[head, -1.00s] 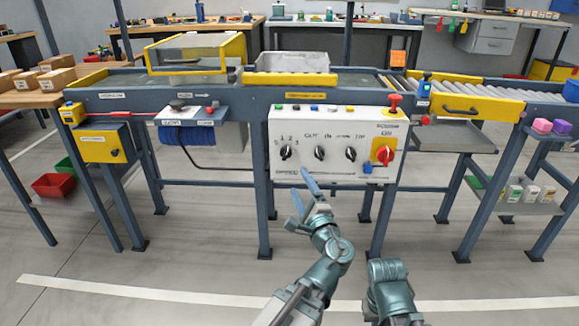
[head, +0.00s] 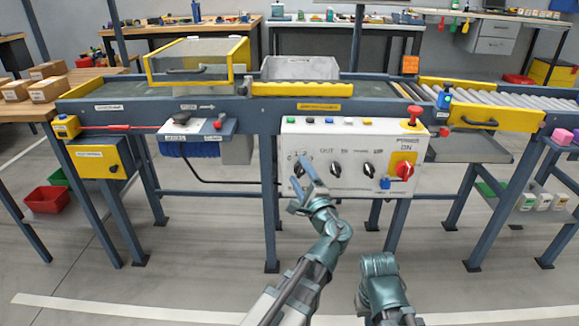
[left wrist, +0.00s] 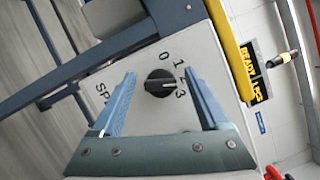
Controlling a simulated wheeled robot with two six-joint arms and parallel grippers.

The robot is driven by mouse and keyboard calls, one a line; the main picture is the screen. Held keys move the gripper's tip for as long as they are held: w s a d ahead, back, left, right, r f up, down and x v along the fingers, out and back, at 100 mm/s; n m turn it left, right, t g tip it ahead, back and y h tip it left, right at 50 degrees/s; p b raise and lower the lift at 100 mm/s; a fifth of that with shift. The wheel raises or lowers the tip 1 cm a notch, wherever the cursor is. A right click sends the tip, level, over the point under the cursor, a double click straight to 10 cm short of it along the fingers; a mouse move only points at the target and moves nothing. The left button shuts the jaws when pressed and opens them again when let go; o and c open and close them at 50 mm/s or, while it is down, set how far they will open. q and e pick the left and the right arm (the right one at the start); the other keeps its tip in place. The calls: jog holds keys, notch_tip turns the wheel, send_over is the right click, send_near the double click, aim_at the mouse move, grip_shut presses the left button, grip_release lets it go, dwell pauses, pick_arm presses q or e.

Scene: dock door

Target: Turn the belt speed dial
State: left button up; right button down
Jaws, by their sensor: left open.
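The belt speed dial is a black round knob with a pale pointer mark. In the left wrist view the dial (left wrist: 159,84) sits between my open fingers, with 0, 1 and 3 printed around it. Its mark points to the numeral side, near the 3; the exact setting is unclear. My left gripper (head: 299,184) is open in front of the left end of the white control panel (head: 340,187). Its fingers partly hide the dial (head: 297,170) in the head view. Whether they touch it cannot be told. My right arm shows at the lower middle, its gripper out of view.
Two more black knobs (head: 335,169) sit right of the dial. A red rotary switch (head: 404,170) on yellow and a red mushroom button (head: 412,118) are further right. The conveyor (head: 220,109) runs above the panel. The floor in front is open.

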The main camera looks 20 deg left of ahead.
pick_arm(q)
jog(key=shift+w+a, duration=0.2)
jog(key=shift+w, duration=0.05)
grip_shut()
jog(key=shift+r, duration=0.1)
